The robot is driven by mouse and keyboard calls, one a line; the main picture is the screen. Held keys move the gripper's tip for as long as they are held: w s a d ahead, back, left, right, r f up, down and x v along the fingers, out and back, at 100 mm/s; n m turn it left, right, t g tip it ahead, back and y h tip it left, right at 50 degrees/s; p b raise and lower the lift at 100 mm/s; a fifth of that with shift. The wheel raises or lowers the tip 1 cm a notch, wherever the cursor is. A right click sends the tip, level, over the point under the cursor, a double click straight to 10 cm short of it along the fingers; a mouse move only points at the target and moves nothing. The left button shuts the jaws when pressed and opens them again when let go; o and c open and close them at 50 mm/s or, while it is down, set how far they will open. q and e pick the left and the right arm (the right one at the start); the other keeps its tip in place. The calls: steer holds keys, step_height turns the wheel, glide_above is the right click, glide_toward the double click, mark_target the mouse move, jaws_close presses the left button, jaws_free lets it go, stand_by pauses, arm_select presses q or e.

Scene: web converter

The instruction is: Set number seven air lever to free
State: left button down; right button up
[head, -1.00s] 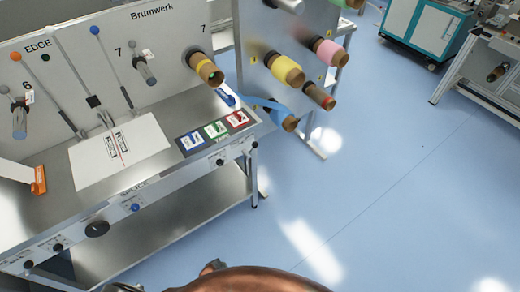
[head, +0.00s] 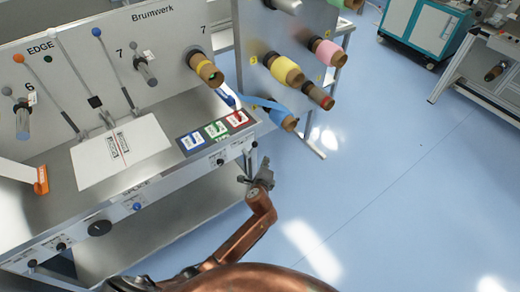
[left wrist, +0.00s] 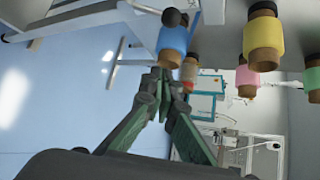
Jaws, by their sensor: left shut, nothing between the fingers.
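The upright grey panel (head: 75,60) marked "Brumwerk" carries two printed 7s. My left gripper (head: 262,172) is shut and empty, beyond the bench's front right corner and apart from the panel. Its closed fingers (left wrist: 165,82) show in the left wrist view. My right gripper is not in view.
A second panel (head: 262,50) at the right holds yellow, pink, red and blue rolls. The bench (head: 60,195) bears a white sheet (head: 120,150), coloured cards (head: 215,130) and an orange-handled tool (head: 41,180). Blue floor (head: 390,190) is open at the right.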

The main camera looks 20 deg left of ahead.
arm_select(q)
steer(key=b+x, duration=0.3)
steer(key=x, duration=0.7)
steer(key=a, duration=0.1)
steer(key=a+r, duration=0.1)
steer(key=s+a+p, duration=0.1)
steer(key=shift+s+a+r, duration=0.1)
steer(key=shift+a+r, duration=0.05)
steer(key=shift+r, duration=0.15)
